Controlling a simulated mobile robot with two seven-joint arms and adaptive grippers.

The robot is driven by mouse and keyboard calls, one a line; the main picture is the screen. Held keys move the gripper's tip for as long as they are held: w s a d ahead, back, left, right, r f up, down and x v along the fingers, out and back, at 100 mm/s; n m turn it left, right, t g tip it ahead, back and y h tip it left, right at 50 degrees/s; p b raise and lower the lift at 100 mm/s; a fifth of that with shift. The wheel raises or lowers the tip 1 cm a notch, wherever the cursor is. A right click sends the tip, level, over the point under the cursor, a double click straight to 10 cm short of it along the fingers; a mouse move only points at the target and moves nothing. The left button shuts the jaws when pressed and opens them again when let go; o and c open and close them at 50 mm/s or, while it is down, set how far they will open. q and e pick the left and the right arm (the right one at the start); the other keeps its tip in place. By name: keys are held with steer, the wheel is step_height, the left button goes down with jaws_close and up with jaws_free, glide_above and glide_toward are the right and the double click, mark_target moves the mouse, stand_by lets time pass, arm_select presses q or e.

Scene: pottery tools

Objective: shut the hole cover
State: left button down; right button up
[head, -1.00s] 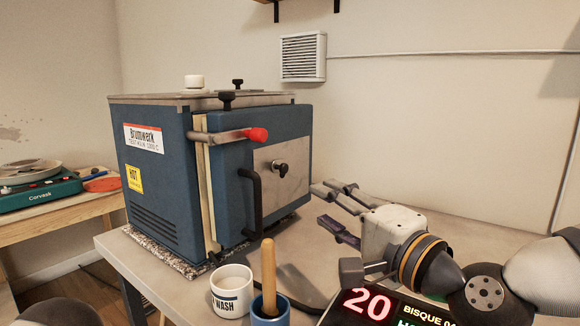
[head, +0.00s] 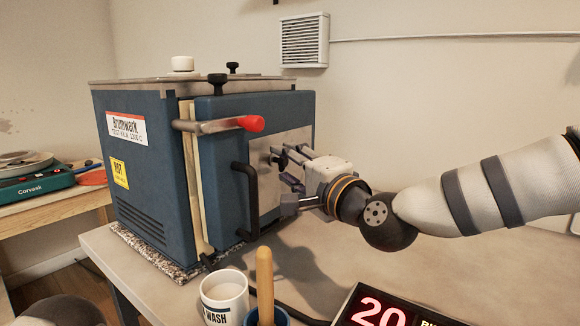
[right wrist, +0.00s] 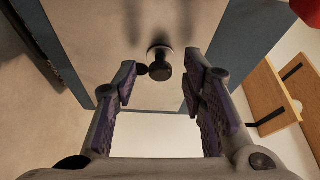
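A dark round cover with a black knob (right wrist: 160,72) sits on the pale metal plate (right wrist: 100,25) of the kiln door. A small dark round spot beside the knob in the right wrist view may be part of the hole; I cannot tell. My right gripper (head: 284,166) is in front of the plate, fingers pointing at it. It also shows in the right wrist view (right wrist: 163,80), open, with a finger on each side of the knob and no visible contact. In the head view the fingers mostly hide the knob.
The blue kiln (head: 150,180) stands on a table (head: 330,255). Its door has a black handle (head: 247,200) and a red-tipped lever (head: 250,124). A white mug (head: 224,295), a blue cup with a wooden handle (head: 265,285) and a display (head: 385,312) stand in front.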

steer(key=shift+c, duration=0.5)
